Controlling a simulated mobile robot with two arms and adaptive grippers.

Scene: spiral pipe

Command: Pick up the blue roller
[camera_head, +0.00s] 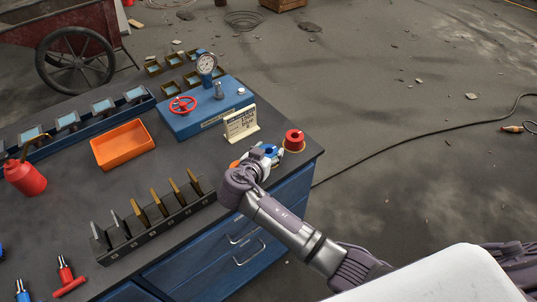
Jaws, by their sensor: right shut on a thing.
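The blue roller (271,150) is at the right end of the workbench, largely hidden behind my right gripper (259,155). My right gripper comes from the lower right and points away from me over the bench. It is shut on the blue roller, whose blue side shows just past the fingers. I cannot tell whether the roller still touches the bench top. My left gripper is not in view.
A red roller (294,140) stands close to the right of my gripper, and an orange piece (235,165) shows to its left. A sign (240,123), a blue gauge unit (205,108), an orange tray (122,145) and a slotted rack (155,215) occupy the bench (85,185).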

